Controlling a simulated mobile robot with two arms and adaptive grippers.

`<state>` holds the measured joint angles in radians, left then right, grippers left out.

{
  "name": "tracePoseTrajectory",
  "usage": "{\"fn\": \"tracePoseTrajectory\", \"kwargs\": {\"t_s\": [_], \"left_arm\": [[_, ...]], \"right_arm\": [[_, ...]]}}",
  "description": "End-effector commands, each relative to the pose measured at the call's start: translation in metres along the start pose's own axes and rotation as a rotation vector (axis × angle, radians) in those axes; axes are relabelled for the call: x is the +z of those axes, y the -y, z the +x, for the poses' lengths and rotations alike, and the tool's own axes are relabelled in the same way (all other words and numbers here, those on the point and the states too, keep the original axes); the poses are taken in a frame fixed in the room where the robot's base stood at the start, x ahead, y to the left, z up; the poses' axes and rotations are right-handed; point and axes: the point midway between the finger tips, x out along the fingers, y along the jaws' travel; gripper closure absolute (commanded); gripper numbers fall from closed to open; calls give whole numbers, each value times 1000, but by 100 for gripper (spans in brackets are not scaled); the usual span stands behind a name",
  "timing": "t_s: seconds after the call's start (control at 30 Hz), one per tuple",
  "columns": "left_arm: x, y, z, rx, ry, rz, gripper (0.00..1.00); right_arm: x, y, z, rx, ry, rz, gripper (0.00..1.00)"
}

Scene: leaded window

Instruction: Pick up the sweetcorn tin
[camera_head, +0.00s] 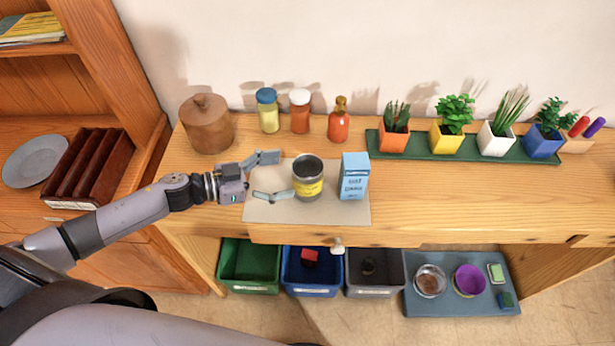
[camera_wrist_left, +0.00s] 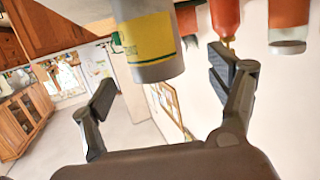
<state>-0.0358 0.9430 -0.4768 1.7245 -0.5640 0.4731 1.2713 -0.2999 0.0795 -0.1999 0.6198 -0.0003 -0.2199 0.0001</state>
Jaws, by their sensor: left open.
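The sweetcorn tin, a grey can with a yellow label (camera_head: 308,188), stands upright on a pale mat (camera_head: 255,212) on the wooden bench. My left gripper (camera_head: 270,177) is open and empty, just left of the tin, with its fingers spread and pointing at it. In the left wrist view the tin (camera_wrist_left: 148,42) shows ahead, between the directions of the two fingers; its far end is cut off by the picture edge. The tin's label text is too small to read. My right gripper is not in view.
A blue carton (camera_head: 354,178) stands close to the tin's right. Behind are a yellow jar (camera_head: 268,112), a red-brown jar (camera_head: 300,112), an orange bottle (camera_head: 339,122) and a wooden pot (camera_head: 206,125). Potted plants stand on a green tray (camera_head: 470,155). The bench's front right is clear.

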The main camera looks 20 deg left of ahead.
Motion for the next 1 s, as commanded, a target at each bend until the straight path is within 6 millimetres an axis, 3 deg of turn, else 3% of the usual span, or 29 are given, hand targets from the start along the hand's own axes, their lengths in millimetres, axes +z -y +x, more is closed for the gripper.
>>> {"fn": "tracePoseTrajectory", "kwargs": {"t_s": [0.27,0.6,0.87,1.0], "left_arm": [[-1,-1,23,0,-1,-1,19],[0,-7,67,0,-1,-1,19],[2,-7,70,0,1,0,19],[2,-7,70,0,1,0,26]], "right_arm": [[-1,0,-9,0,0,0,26],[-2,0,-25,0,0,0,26],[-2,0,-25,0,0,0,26],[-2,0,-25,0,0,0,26]]}}
